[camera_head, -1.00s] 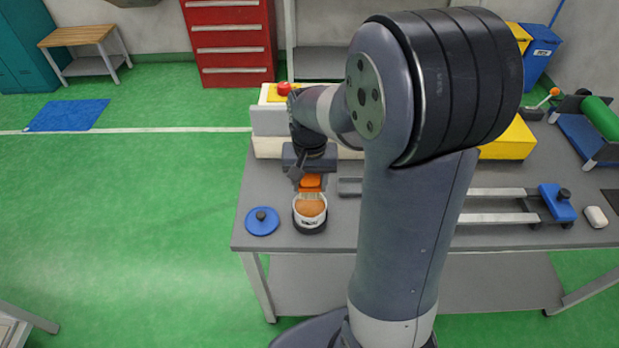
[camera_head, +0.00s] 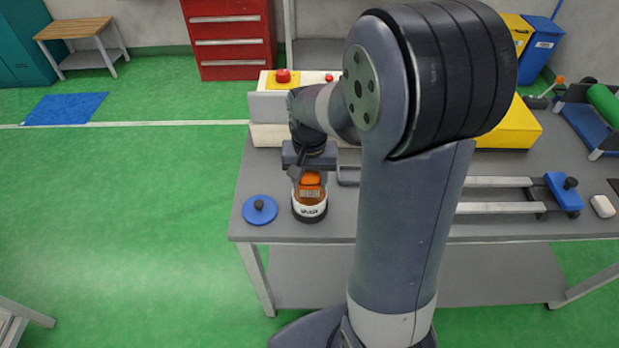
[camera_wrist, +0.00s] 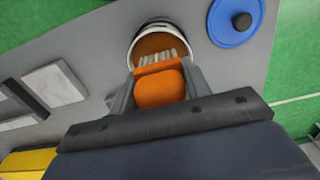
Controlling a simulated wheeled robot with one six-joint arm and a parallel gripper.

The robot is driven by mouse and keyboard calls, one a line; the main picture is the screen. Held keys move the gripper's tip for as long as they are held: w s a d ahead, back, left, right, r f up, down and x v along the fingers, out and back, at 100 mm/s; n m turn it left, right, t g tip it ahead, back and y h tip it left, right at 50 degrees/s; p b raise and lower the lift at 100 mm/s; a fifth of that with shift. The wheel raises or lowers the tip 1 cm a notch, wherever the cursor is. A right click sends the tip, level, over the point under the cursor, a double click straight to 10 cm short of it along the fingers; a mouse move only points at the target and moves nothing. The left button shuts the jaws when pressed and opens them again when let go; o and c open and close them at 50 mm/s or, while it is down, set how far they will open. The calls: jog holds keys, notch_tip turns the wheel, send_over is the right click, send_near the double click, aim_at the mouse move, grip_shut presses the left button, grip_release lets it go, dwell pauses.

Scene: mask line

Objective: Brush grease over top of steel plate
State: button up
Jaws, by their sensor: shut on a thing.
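My gripper (camera_head: 307,172) is shut on the orange handle of a brush (camera_head: 311,181) and holds it upright over the grease pot. In the wrist view the orange brush (camera_wrist: 160,86) sits between my fingers, its pale bristles inside the mouth of the pot. The white grease pot (camera_head: 309,210), with brown grease in it, stands near the table's front left; its rim (camera_wrist: 135,50) shows in the wrist view. How deep the bristles sit is hard to tell. In the wrist view a pale grey flat piece (camera_wrist: 54,84), perhaps the steel plate, lies to the left.
A blue lid with a black knob (camera_head: 260,210) lies left of the pot. A control box with a red button (camera_head: 283,77) stands behind my gripper. A rail fixture with a blue clamp (camera_head: 562,193) is on the right. My arm hides the table's middle.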

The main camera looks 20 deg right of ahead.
jog(key=shift+f+b, duration=0.35)
jog(key=shift+f, duration=0.25)
dwell(1.3)
notch_tip(320, 180, up, 7)
jog(key=p, duration=0.6)
jog(key=shift+r, duration=0.15)
dwell(0.5)
